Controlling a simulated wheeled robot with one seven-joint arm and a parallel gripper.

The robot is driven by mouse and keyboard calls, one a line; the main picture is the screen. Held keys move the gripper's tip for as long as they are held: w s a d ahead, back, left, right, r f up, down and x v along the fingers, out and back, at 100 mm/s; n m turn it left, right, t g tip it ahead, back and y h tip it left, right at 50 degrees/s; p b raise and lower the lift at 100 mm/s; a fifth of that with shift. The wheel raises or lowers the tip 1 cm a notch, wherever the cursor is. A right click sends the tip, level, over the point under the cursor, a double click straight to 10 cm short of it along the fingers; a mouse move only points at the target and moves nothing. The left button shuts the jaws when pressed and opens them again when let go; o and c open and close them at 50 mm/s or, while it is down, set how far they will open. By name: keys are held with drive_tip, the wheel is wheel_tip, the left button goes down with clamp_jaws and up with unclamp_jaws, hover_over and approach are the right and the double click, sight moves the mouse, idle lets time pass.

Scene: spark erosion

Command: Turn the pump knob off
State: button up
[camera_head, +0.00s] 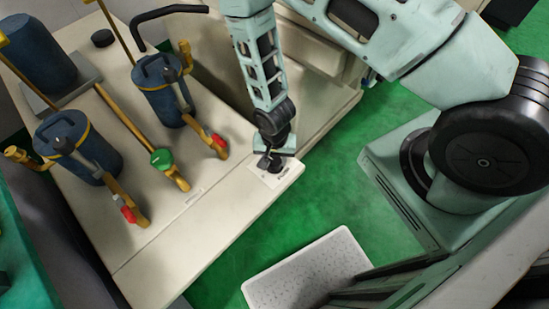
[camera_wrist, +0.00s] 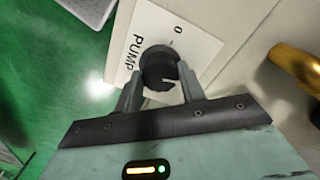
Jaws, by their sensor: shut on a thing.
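The pump knob (camera_wrist: 158,66) is a round black knob on a white label plate (camera_wrist: 190,42) that reads "PUMP" and "0". A white mark on the knob lies near its lower right side in the wrist view, away from the "0". My gripper (camera_wrist: 158,78) is shut on the knob, one finger on each side. In the head view my gripper (camera_head: 272,160) reaches down to the label plate (camera_head: 276,173) at the right corner of the beige cabinet top. The knob is mostly hidden there by the gripper.
Blue filter canisters (camera_head: 160,90) with brass pipes stand on the cabinet top (camera_head: 190,235) to the left. A green-handled valve (camera_head: 162,160) and red-handled valves (camera_head: 218,142) stick out nearby. A white perforated tray (camera_head: 305,272) lies on the green floor.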

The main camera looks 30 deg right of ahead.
sight(275, 160)
drive_tip(key=n+b, duration=0.1)
drive_tip(key=n, duration=0.3)
drive_tip(key=n+b, duration=0.1)
drive_tip(key=n, duration=0.3)
drive_tip(key=n+b, duration=0.1)
drive_tip(key=n, duration=0.3)
drive_tip(key=shift+n, duration=0.3)
drive_tip(key=shift+n+b, duration=0.45)
drive_tip(key=shift+n, duration=1.05)
drive_tip(key=o, duration=1)
drive_tip(key=shift+c, duration=0.2)
drive_tip(key=shift+r, duration=0.1)
wheel_tip(275, 160, up, 17)
drive_tip(key=shift+r, duration=0.15)
